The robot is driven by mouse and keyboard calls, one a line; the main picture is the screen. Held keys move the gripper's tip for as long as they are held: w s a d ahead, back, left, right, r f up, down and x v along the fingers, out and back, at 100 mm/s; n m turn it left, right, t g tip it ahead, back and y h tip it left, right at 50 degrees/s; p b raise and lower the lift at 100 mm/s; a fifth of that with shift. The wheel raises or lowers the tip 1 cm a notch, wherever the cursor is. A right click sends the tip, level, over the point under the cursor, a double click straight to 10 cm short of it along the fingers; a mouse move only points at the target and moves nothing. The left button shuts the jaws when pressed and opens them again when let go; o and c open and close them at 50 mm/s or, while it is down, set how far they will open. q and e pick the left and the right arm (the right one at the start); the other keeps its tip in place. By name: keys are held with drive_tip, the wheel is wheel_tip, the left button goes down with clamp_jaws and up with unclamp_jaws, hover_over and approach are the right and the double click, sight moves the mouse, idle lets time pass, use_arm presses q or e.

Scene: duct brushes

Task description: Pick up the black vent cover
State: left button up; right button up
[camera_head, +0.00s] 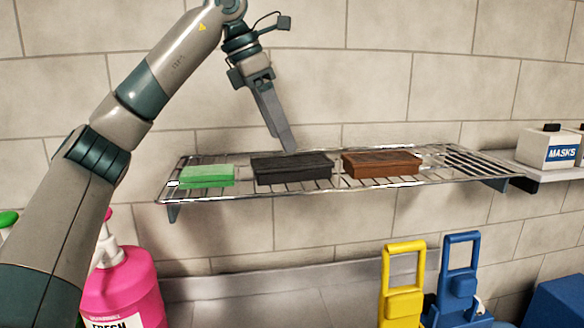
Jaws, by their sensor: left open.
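The black vent cover (293,169) is a dark, flat, rectangular block lying on the wire shelf (205,195). It sits in the middle of a row, between a green block and a brown block. My left gripper (288,149) reaches down from above, with its fingertips close above or behind the vent cover's back edge. I cannot tell whether they touch it. The left gripper is open and holds nothing; its fingers overlap from this angle, so the gap does not show. My right gripper is not in view.
A green block (207,175) lies left of the vent cover and a brown block (381,164) lies close on its right. The shelf's right end is bare, before a masks box (549,149). A pink bottle (122,285) and yellow (403,285) and blue (458,280) items stand below.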

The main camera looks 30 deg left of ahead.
sight(291, 161)
use_arm(q)
drive_tip(key=shift+f, duration=0.25)
drive_tip(key=shift+d, duration=0.1)
drive_tip(key=shift+w+d+f+p, duration=0.1)
drive_tip(key=shift+w+f+p, duration=0.05)
drive_tip(key=shift+f+p, duration=0.25)
drive_tip(key=p+x, duration=0.1)
drive_tip(key=x, duration=0.2)
drive_tip(key=shift+w+d+f+p, duration=0.15)
drive_tip(key=shift+f+p, duration=0.15)
drive_tip(key=shift+f, duration=0.3)
drive_tip(key=c, duration=1.3)
